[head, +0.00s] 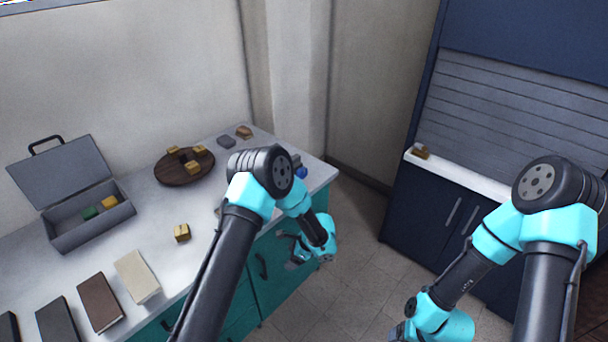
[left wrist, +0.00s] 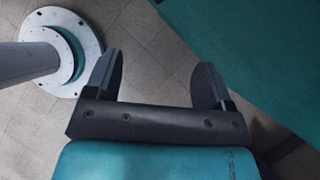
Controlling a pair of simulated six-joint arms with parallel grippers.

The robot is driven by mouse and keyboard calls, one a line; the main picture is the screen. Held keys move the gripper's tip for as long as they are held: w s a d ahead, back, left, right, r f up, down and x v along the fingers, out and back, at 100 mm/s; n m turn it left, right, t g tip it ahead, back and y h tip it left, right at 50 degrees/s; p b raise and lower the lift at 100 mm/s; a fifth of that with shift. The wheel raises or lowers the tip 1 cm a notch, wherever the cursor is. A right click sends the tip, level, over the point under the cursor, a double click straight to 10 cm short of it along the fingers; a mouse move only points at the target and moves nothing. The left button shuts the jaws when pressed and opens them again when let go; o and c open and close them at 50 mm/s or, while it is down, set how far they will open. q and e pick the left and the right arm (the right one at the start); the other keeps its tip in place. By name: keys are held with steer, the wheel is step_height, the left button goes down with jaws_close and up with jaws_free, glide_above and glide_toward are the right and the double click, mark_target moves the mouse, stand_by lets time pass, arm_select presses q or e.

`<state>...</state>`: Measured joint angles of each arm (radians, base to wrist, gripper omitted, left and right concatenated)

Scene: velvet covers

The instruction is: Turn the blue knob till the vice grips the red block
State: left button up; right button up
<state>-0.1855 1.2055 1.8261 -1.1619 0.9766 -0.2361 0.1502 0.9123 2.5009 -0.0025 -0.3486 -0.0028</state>
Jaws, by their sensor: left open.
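The blue knob (head: 301,172) shows as a small patch at the right end of the counter in the head view, just past my left arm. A small grey part beside it may belong to the vice, but my arm hides most of that spot. I cannot see the red block. My left gripper (head: 292,264) hangs below the counter top, in front of the teal drawers and apart from the knob. In the left wrist view its two fingers (left wrist: 158,62) are spread and empty over the floor. My right arm reaches down at the bottom edge; its jaws are not clearly shown.
The counter (head: 205,225) holds an open grey case (head: 95,232), a round wooden board (head: 172,174) with yellow blocks, a loose yellow block (head: 182,233) and several books. A dark blue cabinet (head: 400,205) with a white ledge stands right. Floor (head: 350,230) lies open between.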

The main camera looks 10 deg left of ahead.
mark_target(304, 174)
arm_select(q)
steer(key=w+d+r+m+t+y, duration=0.4)
steer(key=w+d+r+t+y, duration=0.4)
steer(key=r, duration=1)
steer(key=w+d+t, duration=0.3)
steer(key=w+d, duration=0.3)
steer(key=w, duration=0.1)
steer(key=shift+w+d+m+y, duration=0.3)
steer(key=shift+w+m, duration=0.1)
steer(key=x, duration=1.7)
steer(key=shift+w+a, duration=0.1)
steer(key=shift+a, duration=0.1)
steer(key=shift+c, duration=0.4)
steer(key=c, duration=0.8)
steer(key=shift+c, duration=0.2)
